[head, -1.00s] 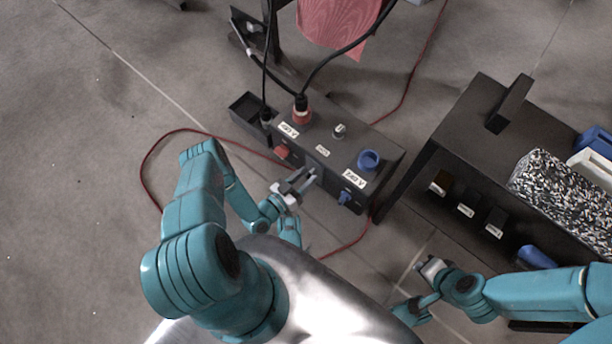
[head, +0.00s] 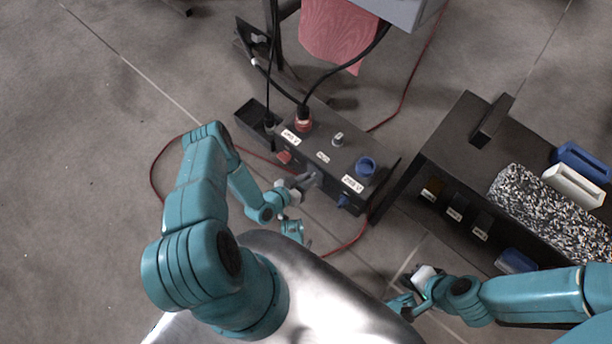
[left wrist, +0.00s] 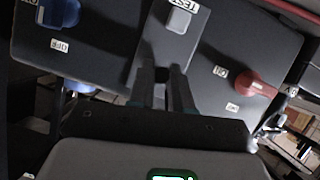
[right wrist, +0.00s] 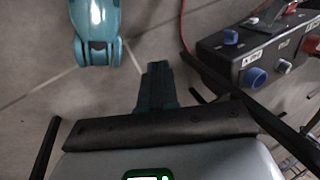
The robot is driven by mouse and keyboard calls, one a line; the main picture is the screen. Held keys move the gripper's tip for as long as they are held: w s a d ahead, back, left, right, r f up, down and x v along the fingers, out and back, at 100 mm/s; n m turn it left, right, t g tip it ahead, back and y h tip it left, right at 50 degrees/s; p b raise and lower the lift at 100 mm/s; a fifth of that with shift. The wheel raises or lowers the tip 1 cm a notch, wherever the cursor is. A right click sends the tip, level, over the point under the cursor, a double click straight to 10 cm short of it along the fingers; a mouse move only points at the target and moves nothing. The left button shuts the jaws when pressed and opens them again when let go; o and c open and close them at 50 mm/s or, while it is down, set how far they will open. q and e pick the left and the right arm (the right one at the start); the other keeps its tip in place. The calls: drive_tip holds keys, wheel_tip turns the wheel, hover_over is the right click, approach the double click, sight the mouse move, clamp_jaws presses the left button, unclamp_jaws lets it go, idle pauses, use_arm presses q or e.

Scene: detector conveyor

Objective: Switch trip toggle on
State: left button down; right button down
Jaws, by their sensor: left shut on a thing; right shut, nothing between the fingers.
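The dark switch box (head: 325,158) stands on the floor ahead, with a red plug on top at left and a blue socket on top at right. My left gripper (head: 312,177) is at the middle of its front face. In the left wrist view its fingers (left wrist: 163,76) are close together on the trip toggle, which they mostly hide. A red rotary handle (left wrist: 255,86) and a blue handle (left wrist: 75,84) sit on either side. My right gripper (head: 418,274) is low at right, away from the box; its fingers (right wrist: 156,72) are shut and empty.
A dark bench (head: 455,150) at right holds a speckled block (head: 545,215) and blue and white parts. Black cables rise from the box. A red cable (head: 345,247) runs over the floor. The floor at left is clear.

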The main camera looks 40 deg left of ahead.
use_arm(q)
drive_tip(key=g+p, duration=0.1)
drive_tip(key=r+g+p, duration=0.1)
drive_tip(key=shift+w+r+g, duration=0.25)
drive_tip(key=shift+r+g, duration=0.05)
drive_tip(key=shift+w+r+g+y+p, duration=0.2)
drive_tip(key=shift+g+y+p, duration=0.1)
drive_tip(key=shift+g+p, duration=0.8)
drive_tip(key=shift+g, duration=0.3)
drive_tip(key=c, duration=1.1)
unclamp_jaws()
drive_tip(key=shift+o, duration=0.2)
drive_tip(key=shift+r, duration=0.1)
